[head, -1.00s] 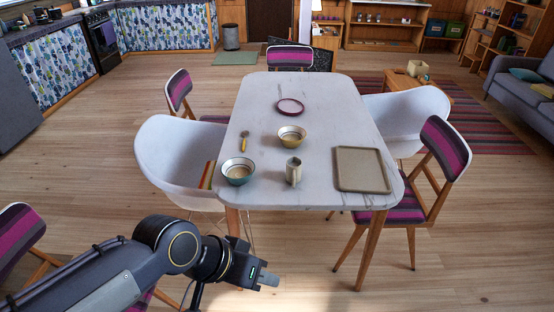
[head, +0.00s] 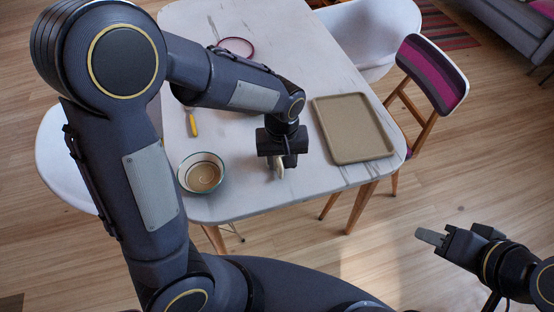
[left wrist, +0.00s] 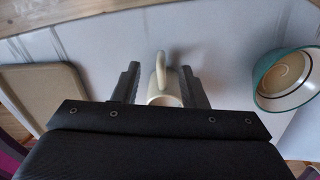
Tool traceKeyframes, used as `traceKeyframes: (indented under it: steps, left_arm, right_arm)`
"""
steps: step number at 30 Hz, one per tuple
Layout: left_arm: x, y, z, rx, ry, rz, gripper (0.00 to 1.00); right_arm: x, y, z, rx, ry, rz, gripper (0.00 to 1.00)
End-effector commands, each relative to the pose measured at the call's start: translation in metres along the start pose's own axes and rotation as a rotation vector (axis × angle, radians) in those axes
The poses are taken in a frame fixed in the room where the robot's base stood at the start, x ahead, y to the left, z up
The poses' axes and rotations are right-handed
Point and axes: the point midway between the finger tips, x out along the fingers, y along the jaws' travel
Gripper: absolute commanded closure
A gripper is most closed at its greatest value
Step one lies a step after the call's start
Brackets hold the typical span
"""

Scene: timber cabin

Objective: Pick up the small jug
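The small jug (left wrist: 160,86) is cream, with a curved handle, and stands on the white marble-look table (head: 245,199). In the head view my left gripper (head: 279,168) points down over it and hides most of it. In the left wrist view the jug is between the two fingers of my left gripper (left wrist: 157,88). The fingers are apart, with a narrow gap showing on the jug's left side; contact on the right is unclear. My right gripper (head: 431,237) is off the table at the lower right, and its finger opening cannot be made out.
A teal-rimmed bowl (head: 202,174) stands left of the jug, and a tan tray (head: 352,128) lies to its right; it also shows in the left wrist view (left wrist: 45,92). A yellow-handled utensil (head: 192,124) and a purple-rimmed plate (head: 237,47) lie farther back.

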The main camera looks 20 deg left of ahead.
Motion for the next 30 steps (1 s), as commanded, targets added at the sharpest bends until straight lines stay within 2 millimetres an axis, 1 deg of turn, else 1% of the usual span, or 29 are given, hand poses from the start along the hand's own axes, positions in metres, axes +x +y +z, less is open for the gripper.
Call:
traceKeyframes:
  steps: [3, 11, 18, 22, 28, 29, 30]
  left_arm:
    - [0.012, 0.004, -0.001, -0.003, 0.002, -0.025, 0.61]
    - [0.041, 0.002, -0.002, -0.006, 0.001, -0.027, 0.61]
    - [0.076, 0.0, -0.005, -0.004, 0.001, -0.026, 0.61]
    - [0.085, 0.0, -0.005, -0.004, 0.003, -0.024, 0.61]
    - [0.085, 0.0, -0.005, -0.005, 0.003, -0.023, 0.61]
    - [0.085, 0.0, -0.005, -0.004, 0.003, -0.023, 0.63]
    - [0.085, 0.0, -0.005, -0.004, 0.003, -0.023, 0.68]
  right_arm:
    - [0.001, 0.0, 0.0, 0.0, 0.0, 0.0, 0.64]
    - [0.001, 0.0, 0.0, 0.0, 0.0, 0.0, 0.64]
    - [0.0, 0.0, 0.0, 0.0, 0.0, 0.0, 0.64]
    - [0.0, 0.0, 0.0, 0.0, 0.0, 0.0, 0.64]
    - [0.0, 0.0, 0.0, 0.0, 0.0, 0.0, 0.64]
    - [0.0, 0.0, 0.0, 0.0, 0.0, 0.0, 0.64]
    - [0.0, 0.0, 0.0, 0.0, 0.0, 0.0, 0.64]
